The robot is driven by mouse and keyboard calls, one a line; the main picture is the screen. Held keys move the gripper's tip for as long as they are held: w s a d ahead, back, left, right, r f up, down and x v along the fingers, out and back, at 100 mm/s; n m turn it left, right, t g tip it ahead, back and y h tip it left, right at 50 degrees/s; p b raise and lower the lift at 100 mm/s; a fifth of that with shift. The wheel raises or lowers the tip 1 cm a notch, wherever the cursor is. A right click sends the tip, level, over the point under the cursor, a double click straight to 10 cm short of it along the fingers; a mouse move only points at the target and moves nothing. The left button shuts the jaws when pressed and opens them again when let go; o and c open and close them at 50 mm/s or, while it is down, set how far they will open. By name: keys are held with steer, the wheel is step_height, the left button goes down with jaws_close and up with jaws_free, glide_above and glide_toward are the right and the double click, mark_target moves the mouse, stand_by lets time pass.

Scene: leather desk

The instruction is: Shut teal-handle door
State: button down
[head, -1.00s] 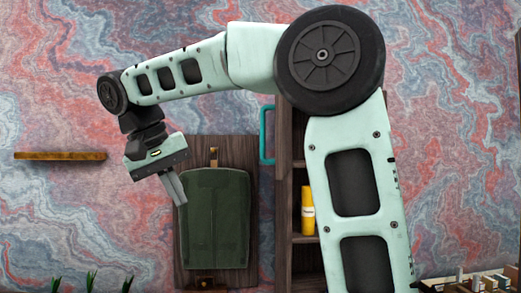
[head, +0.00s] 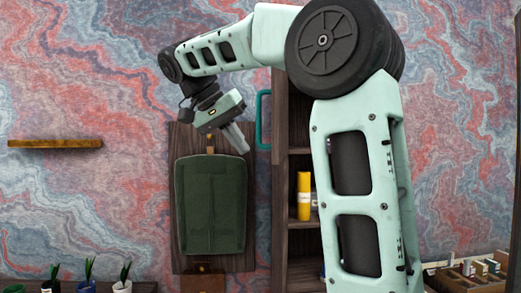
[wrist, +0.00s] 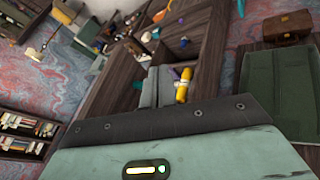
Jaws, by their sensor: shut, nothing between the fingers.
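The teal handle (head: 263,120) stands upright at the left of the tall dark wooden cabinet (head: 279,215) in the head view. The door appears open and nearly edge-on; its panel is hard to tell from the cabinet side. My gripper (head: 240,143) has its fingers together and empty, pointing down and right. It appears left of and slightly below the handle in the picture, with a visible gap. In the wrist view my gripper's fingers (wrist: 157,86) appear before the open cabinet. Small teal pieces show there, but I cannot tell which is the handle.
A dark green bag (head: 211,205) hangs on a wooden board, below my gripper in the head view. A yellow bottle (head: 303,195) stands on a cabinet shelf. A wall shelf (head: 55,143) is at left. Potted plants (head: 87,280) line the lower left.

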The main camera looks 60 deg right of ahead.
mark_target(261, 148)
steer(key=shift+s+d+f+p, duration=0.3)
steer(key=shift+s+d, duration=0.15)
steer(key=shift+s, duration=0.25)
steer(key=shift+s+d+f+p, duration=0.15)
steer(key=shift+s+d+p, duration=0.25)
steer(key=shift+s, duration=0.3)
steer(key=shift+s+d+f+p, duration=0.25)
steer(key=shift+s+d, duration=0.25)
steer(key=shift+s, duration=0.2)
